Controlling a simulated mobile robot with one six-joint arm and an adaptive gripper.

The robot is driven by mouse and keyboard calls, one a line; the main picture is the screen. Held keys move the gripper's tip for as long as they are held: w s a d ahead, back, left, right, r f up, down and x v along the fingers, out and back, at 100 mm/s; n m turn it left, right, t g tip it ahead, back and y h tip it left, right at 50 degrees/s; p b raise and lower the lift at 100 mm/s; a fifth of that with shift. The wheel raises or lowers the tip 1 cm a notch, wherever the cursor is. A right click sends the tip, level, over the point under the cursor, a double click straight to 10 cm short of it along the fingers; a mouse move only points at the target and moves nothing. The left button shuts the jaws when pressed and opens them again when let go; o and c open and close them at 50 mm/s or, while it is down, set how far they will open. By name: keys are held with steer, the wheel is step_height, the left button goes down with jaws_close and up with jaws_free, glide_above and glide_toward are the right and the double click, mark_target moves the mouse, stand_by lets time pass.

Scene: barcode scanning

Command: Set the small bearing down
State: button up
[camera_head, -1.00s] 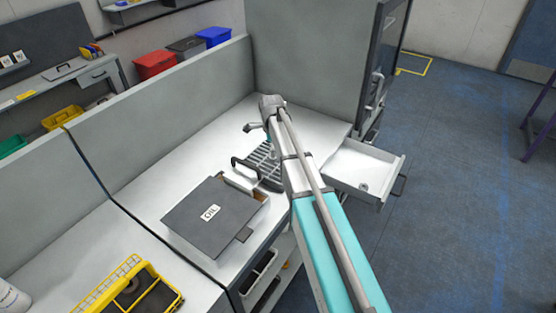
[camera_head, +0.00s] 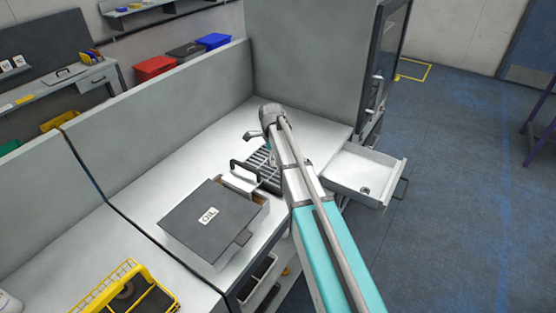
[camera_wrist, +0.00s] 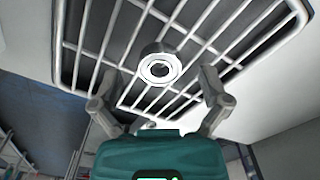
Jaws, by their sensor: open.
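The small bearing (camera_wrist: 144,69), a pale metal ring with a dark hole, shows in the wrist view against the wire rack (camera_wrist: 92,42). It appears to rest on the wires. My gripper (camera_wrist: 160,88) is open, with one finger to the left and one to the right of the bearing, both apart from it. In the head view the rack (camera_head: 262,160) is on the white bench, partly behind my arm. My gripper and the bearing are hidden there by the arm.
A grey box marked OIL (camera_head: 190,212) stands left of the rack. An open white drawer (camera_head: 345,170) juts out at the right with a small round part (camera_head: 365,190) in it. A yellow wire basket (camera_head: 150,280) is at the front left. A grey cabinet (camera_head: 310,60) stands behind.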

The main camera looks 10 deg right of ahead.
jaws_close()
stand_by(0.3)
steer(key=shift+r, duration=0.15)
step_height(320, 180, up, 2)
steer(key=p, duration=0.2)
steer(key=shift+r+p, duration=0.25)
steer(key=shift+p, duration=0.1)
steer(key=s+a+r+p, duration=0.2)
steer(key=s+r+p, duration=0.8)
steer(key=s, duration=0.4)
steer(key=shift+r, duration=0.15)
